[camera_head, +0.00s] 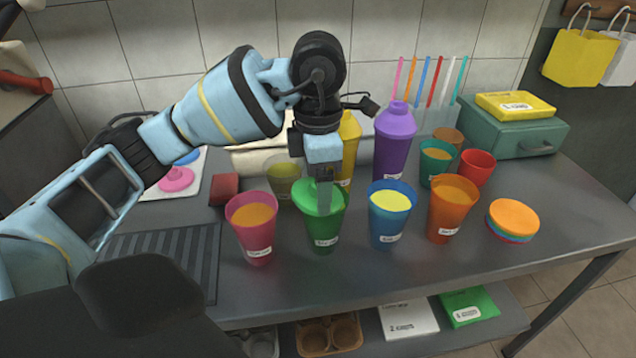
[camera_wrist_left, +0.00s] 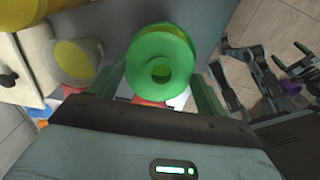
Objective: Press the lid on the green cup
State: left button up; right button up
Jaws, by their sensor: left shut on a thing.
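The green cup (camera_head: 321,232) stands upright on the grey table, in the front row between the pink cup and the blue cup. A green lid (camera_head: 312,196) is at its mouth; I cannot tell whether it is fully seated. My left gripper (camera_head: 324,198) reaches down from above and is shut on the lid, its fingers at the lid's sides. In the left wrist view the round lid (camera_wrist_left: 160,62) with its raised middle lies between the finger tips and hides most of the cup.
A pink cup (camera_head: 252,232) is close on the left, a blue cup (camera_head: 390,222) and orange cup (camera_head: 450,212) on the right. A pale cup (camera_head: 284,178), yellow bottle (camera_head: 349,140) and purple bottle (camera_head: 394,140) stand behind. Stacked lids (camera_head: 513,219) lie right.

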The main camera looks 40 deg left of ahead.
pick_arm(q)
jog(key=s+d+r+p, duration=0.1)
jog(key=s+d+r, duration=0.3)
jog(key=s+d, duration=0.6)
jog(key=shift+s+d+r, duration=0.25)
jog(key=shift+s+r, duration=0.1)
jog(key=shift+s, duration=0.7)
